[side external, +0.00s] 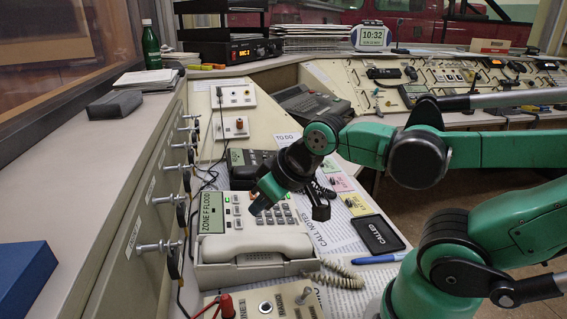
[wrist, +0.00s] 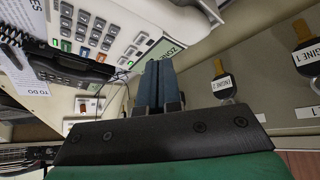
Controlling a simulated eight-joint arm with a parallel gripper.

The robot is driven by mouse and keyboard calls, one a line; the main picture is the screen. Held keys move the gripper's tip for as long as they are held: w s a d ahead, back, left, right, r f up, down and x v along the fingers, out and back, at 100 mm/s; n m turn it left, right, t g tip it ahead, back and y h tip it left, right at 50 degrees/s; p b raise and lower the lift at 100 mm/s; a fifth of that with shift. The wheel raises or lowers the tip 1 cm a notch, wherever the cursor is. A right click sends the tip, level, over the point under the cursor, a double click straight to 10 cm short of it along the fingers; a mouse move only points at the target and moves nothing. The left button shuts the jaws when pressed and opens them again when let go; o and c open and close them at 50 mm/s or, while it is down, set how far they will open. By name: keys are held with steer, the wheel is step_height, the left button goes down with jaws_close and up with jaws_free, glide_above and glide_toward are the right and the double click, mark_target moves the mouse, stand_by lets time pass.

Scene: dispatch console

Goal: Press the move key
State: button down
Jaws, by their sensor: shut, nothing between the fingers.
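A white desk phone (side external: 220,221) with a display reading "ZONE F FLOOD" stands in the middle of the side external view. It has a keypad and a column of small keys (side external: 236,211) beside the display. Their labels are too small to read, so I cannot tell which is the move key. The phone also shows upside down in the wrist view (wrist: 118,15). My gripper (side external: 257,208) is shut and empty, fingers pointing down over the phone's key area. In the wrist view my gripper (wrist: 158,66) is below the display's edge; contact cannot be told.
The handset (side external: 255,246) lies across the phone's front. A darker phone (side external: 250,165) stands behind. A black tablet marked CALLED (side external: 378,234) and a blue pen (side external: 378,259) lie right.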

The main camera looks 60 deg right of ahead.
steer(key=w+d+m+t, duration=0.1)
steer(key=w+d+m, duration=0.3)
steer(key=d, duration=0.4)
steer(key=w+d+m+t, duration=0.2)
steer(key=w+d+m, duration=0.2)
steer(key=d+m, duration=0.3)
steer(key=shift+w+d+r+m+h, duration=0.15)
steer(key=shift+d+r+m+h, duration=0.2)
steer(key=shift+d, duration=0.65)
steer(key=shift+f, duration=0.1)
steer(key=shift+w+a+f, duration=0.15)
steer(key=shift+a+f, duration=0.05)
steer(key=shift+f, duration=1.2)
steer(key=shift+w+a+f, duration=0.15)
steer(key=shift+w+f, duration=0.05)
steer(key=shift+f, duration=1.25)
steer(key=shift+w+a+f, duration=0.15)
steer(key=shift+a+f, duration=0.05)
steer(key=shift+f, duration=1.2)
steer(key=shift+f, duration=0.45)
